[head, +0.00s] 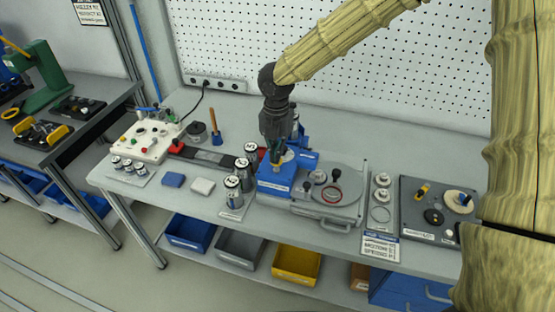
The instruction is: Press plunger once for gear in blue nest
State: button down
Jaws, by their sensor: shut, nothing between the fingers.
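A blue block-like fixture (274,187) with a white label on its front stands mid-bench; I take it to be the blue nest. My gripper (276,158) points down just above its top, shut and empty. I cannot tell whether the fingertips touch anything there. A pale round part (288,155) shows beside the fingers; it may be the gear, but it is too small to be sure. More blue structure (301,138) rises behind, partly hidden by my gripper. The plunger cannot be made out clearly.
A white control box (150,138) and a dark panel (430,211) lie farther out. A pegboard (340,68) backs the bench.

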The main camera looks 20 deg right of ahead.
jog(key=shift+f+b, duration=0.4)
jog(key=shift+f, duration=1.2)
jog(key=shift+r, duration=0.1)
jog(key=shift+r+p, duration=3.5)
jog(key=shift+r, duration=0.15)
